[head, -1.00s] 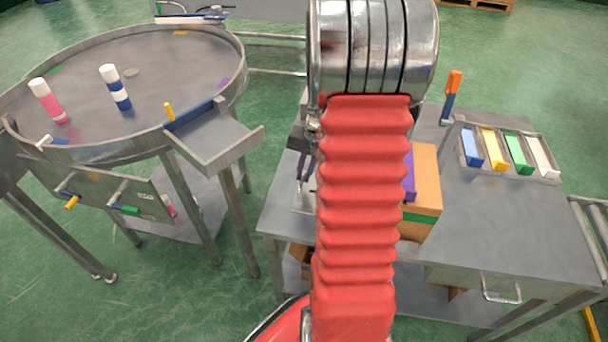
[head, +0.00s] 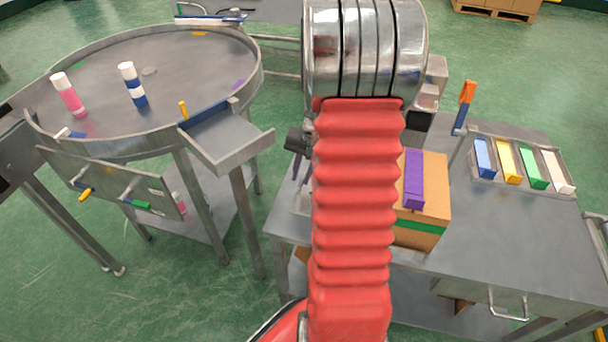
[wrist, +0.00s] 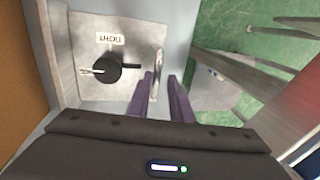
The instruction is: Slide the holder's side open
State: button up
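My gripper (wrist: 163,92) shows two purple fingers in the wrist view, with a gap between them. A thin metal upright (wrist: 157,72) stands at the gap, near the left fingertip; I cannot tell whether they touch. Left of it is a grey metal plate (wrist: 90,30) with a black knob (wrist: 108,68) and a small white label (wrist: 110,39). I cannot tell which part is the holder's sliding side. In the head view my red arm hides most of this spot, and only a bit of the gripper shows at the left table edge.
A cardboard-coloured box (head: 432,190) with a purple bar (head: 414,180) stands right of my arm on the grey table (head: 510,230). Farther right is a tray of coloured blocks (head: 520,150). A round table (head: 200,70) with a chute (head: 225,140) and two bottles stands left.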

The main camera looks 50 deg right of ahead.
jog(key=shift+o, duration=1)
jog(key=shift+s+d, duration=0.1)
jog(key=shift+r, duration=0.1)
notch_tip(320, 180, up, 13)
jog(key=s+d, duration=0.1)
jog(key=s, duration=0.1)
jog(key=shift+s+r, duration=0.15)
jog(key=shift+s, duration=0.05)
jog(key=shift+d, duration=0.1)
jog(key=s+a+r+n+t, duration=0.1)
jog(key=a+n, duration=0.3)
jog(key=a, duration=0.7)
jog(key=s+a+r+n+t, duration=0.1)
jog(key=s+a+r+n, duration=0.3)
jog(key=a, duration=0.7)
jog(key=s+a+r+n+t+h, duration=0.1)
jog(key=s+a+r+n, duration=0.2)
jog(key=a, duration=0.8)
jog(key=shift+n+t, duration=0.3)
jog(key=shift+n, duration=0.3)
